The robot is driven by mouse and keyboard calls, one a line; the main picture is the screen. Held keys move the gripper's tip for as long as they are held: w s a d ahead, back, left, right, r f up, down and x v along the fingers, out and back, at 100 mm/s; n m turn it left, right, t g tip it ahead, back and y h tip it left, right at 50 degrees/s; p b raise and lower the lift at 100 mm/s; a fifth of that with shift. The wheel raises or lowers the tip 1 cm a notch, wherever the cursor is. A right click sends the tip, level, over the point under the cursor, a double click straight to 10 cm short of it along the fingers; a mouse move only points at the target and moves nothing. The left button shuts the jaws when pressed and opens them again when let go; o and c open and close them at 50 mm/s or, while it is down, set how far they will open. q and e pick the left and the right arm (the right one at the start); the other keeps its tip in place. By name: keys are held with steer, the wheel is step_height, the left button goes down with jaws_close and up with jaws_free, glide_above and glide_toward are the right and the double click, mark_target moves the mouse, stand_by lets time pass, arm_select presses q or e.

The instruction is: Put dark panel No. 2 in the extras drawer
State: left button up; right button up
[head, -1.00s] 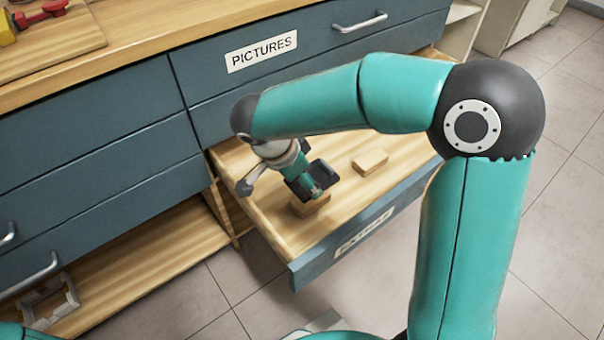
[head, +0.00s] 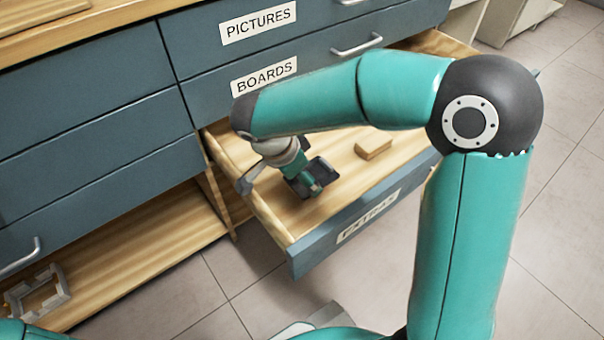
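The extras drawer (head: 340,247) is pulled open, with its EXTRAS label on the front face. My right gripper (head: 312,188) points down inside it, close to the wooden floor. Dark flat parts show at its tip; I cannot tell whether they are its fingers or a dark panel, nor whether it is open or shut. No panel marked No. 2 can be made out. My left gripper is out of view; only a teal bit of my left arm shows at the lower left corner.
A small wooden block (head: 373,147) lies in the drawer, right of my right gripper. The closed boards drawer (head: 330,85) is above. A pale frame-like object (head: 38,292) sits on the low shelf at left. Bare drawer floor lies around the block.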

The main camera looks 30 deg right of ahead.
steer(key=shift+f, duration=0.1)
stand_by(0.6)
steer(key=o, duration=1.5)
steer(key=shift+r+p, duration=2.5)
steer(key=shift+r, duration=1.55)
steer(key=shift+s+f, duration=0.1)
